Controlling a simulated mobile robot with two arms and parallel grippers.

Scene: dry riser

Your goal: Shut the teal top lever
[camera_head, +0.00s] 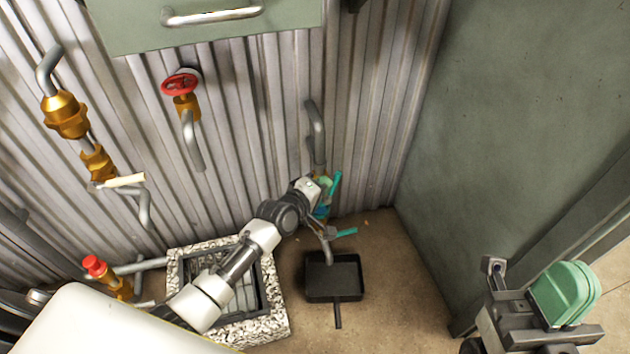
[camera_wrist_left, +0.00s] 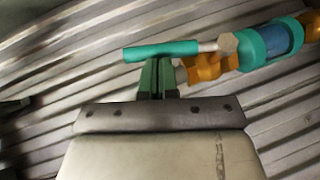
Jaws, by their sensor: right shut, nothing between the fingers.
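The teal top lever (camera_head: 335,184) is on the valve assembly low on the corrugated wall, and slants up to the right in the head view. In the left wrist view the teal top lever (camera_wrist_left: 160,50) lies across the tips of my left gripper (camera_wrist_left: 158,66). The green fingers stand close together beneath it; whether they touch it is unclear. A brass fitting and a teal-and-blue valve body (camera_wrist_left: 270,43) sit to the right of it. In the head view my left gripper (camera_head: 322,184) is at the lever, partly hidden. My right gripper (camera_head: 566,292) is shut and empty, far from the valve at the lower right.
A second teal lever (camera_head: 344,232) sticks out lower on the assembly. A black pan (camera_head: 333,282) lies on the floor below. A stone-rimmed drain (camera_head: 277,318) is under my left arm. A red handwheel (camera_head: 180,83) is on the wall. A green-grey panel (camera_head: 500,110) stands right.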

